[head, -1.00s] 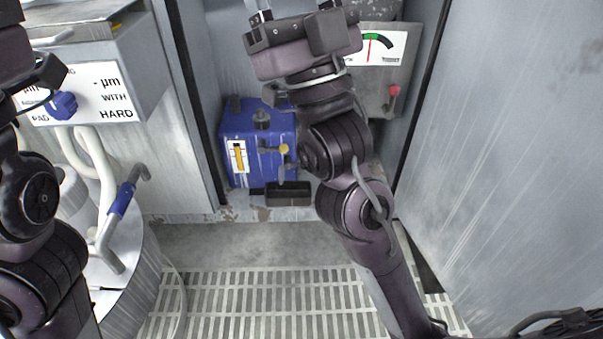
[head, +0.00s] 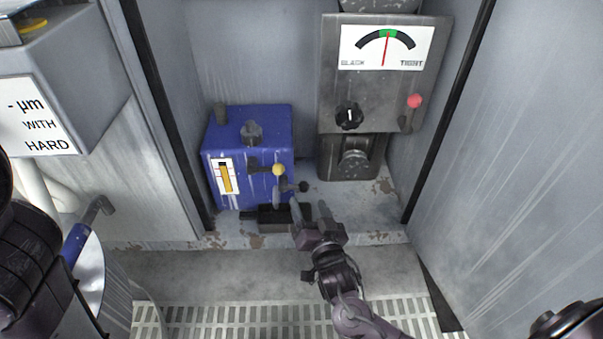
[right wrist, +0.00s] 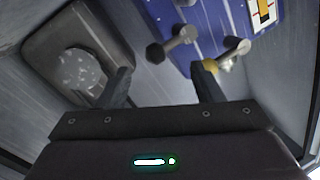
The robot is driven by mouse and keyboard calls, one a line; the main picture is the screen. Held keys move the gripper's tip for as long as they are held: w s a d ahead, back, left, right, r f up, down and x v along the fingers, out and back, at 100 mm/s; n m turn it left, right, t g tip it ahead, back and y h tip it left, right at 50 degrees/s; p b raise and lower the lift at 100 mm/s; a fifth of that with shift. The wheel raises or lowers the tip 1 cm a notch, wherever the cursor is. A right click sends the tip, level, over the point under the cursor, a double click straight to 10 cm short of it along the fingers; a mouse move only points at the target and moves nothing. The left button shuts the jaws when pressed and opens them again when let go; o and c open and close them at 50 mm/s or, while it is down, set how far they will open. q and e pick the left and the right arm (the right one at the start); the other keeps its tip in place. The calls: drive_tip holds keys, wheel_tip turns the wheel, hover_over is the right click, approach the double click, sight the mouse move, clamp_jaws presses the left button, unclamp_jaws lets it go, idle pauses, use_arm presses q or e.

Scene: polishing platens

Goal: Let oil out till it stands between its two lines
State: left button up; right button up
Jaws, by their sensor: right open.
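The blue oil box (head: 262,138) stands on the cabinet floor. Its sight gauge (head: 225,177) has a white plate and an amber oil column reaching high in the window; its two lines are too small to read against the level. On the box's right are a yellow-knobbed lever (head: 278,169) and, below it, a dark-knobbed lever (head: 303,187). My right gripper (head: 311,210) is open and empty, just below and in front of the dark knob. In the right wrist view the dark knob (right wrist: 155,53) lies ahead, between the fingertip directions. My left gripper is out of view.
A black tray (head: 270,220) sits under the levers. Right of the box stands a grey dial unit (head: 365,95), its needle in the green, with a black knob (head: 349,116) and a red-knobbed lever (head: 414,102). Cabinet walls close both sides.

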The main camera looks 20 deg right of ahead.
sight(303, 191)
drive_tip(key=w+b, duration=0.3)
drive_tip(key=w, duration=0.3)
drive_tip(key=shift+d+f+b, duration=0.1)
drive_tip(key=shift+b, duration=0.25)
drive_tip(key=shift+w, duration=0.65)
drive_tip(key=shift+r, duration=0.2)
drive_tip(key=shift+f, duration=0.1)
drive_tip(key=c, duration=1.1)
